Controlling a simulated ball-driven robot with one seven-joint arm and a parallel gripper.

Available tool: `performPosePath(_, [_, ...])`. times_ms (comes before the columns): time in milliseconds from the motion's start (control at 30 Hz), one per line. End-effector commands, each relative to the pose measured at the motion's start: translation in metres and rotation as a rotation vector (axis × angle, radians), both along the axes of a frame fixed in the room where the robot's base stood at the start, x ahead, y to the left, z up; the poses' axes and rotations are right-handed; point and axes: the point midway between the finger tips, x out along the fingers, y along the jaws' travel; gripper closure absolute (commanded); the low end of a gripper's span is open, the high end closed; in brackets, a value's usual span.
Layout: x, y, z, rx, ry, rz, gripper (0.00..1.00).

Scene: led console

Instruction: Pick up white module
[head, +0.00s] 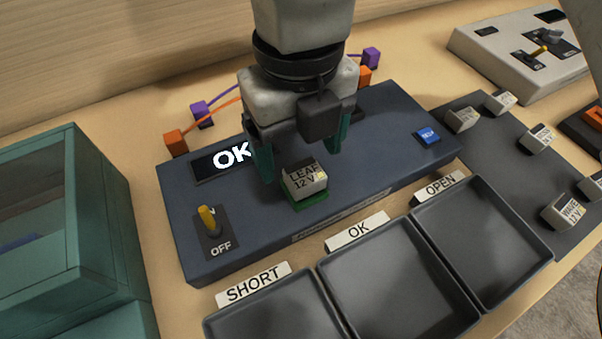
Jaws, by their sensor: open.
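The white module (304,183), labelled "LEAF 12 V", sits on a green base on top of the dark blue console (250,242). My gripper (300,162) hangs above and just behind it in the picture, pointing down, with its two green fingers apart. The left finger is close to the module's left side and the right finger stands farther off to the right. I cannot tell whether either finger touches the module. The gripper's body hides part of the console behind it. The console's display (224,160) reads "OK".
A yellow toggle switch (208,220) at OFF is on the console's left. Trays labelled SHORT (275,312), OK (398,287) and OPEN (482,240) lie in front, empty where visible. Several similar modules stand on a dark mat (498,170) at right. A teal cabinet (75,220) is left.

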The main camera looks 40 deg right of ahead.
Motion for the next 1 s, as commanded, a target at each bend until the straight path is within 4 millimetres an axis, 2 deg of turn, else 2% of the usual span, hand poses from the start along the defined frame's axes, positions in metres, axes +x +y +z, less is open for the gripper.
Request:
performPosePath(167, [0.000,-0.001,-0.011,0.000,0.001,0.000,0.19])
performPosePath(500, [0.002,-0.008,-0.053,0.000,0.001,0.000,0.19])
performPosePath(800, [0.003,-0.008,-0.058,0.000,-0.001,0.000,0.19])
performPosePath(1000, [0.003,-0.008,-0.058,0.000,-0.001,0.000,0.37])
